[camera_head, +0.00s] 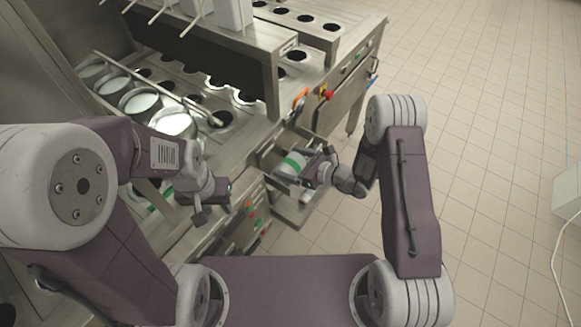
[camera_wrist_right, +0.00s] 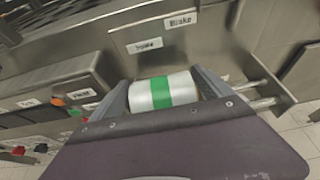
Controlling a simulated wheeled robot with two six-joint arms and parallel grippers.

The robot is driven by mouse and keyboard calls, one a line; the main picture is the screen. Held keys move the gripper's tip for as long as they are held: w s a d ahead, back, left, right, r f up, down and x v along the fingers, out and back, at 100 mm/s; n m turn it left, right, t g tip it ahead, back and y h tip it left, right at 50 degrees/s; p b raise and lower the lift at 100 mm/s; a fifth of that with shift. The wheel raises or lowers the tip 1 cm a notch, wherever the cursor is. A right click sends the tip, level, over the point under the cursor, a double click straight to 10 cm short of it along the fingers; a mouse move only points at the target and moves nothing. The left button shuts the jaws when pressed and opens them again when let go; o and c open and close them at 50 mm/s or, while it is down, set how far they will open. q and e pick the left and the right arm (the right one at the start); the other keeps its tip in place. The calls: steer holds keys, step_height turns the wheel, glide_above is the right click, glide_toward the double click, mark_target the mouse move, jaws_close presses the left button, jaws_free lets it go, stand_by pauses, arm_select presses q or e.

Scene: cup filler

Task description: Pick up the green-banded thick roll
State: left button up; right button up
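The white thick roll with a green band (camera_head: 292,164) is at the open metal tray on the machine's front right. It also shows in the right wrist view (camera_wrist_right: 163,91), lying crosswise between the two fingers of my right gripper (camera_wrist_right: 162,88). The fingers stand at its two ends, close to or touching them; I cannot tell if they press on it. The palm edge hides its near lower side. In the head view my right gripper (camera_head: 305,164) reaches the roll from the right. My left gripper (camera_head: 216,201) is open and empty, left of the roll and apart from it.
Several round metal pots (camera_head: 141,101) stand on the machine at the left, under a long metal bar (camera_head: 158,87). Labelled metal panels (camera_wrist_right: 56,76) and coloured buttons (camera_wrist_right: 60,101) lie around the roll. A red knob (camera_head: 328,95) is behind it.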

mark_target(290, 161)
steer(key=c, duration=1.4)
steer(key=shift+o, duration=0.2)
steer(key=shift+w+r, duration=0.1)
steer(key=shift+r, duration=0.4)
step_height(290, 161, up, 3)
steer(key=w+d+r, duration=0.3)
steer(key=d+r, duration=0.4)
steer(key=d, duration=0.4)
steer(key=shift+d, duration=0.2)
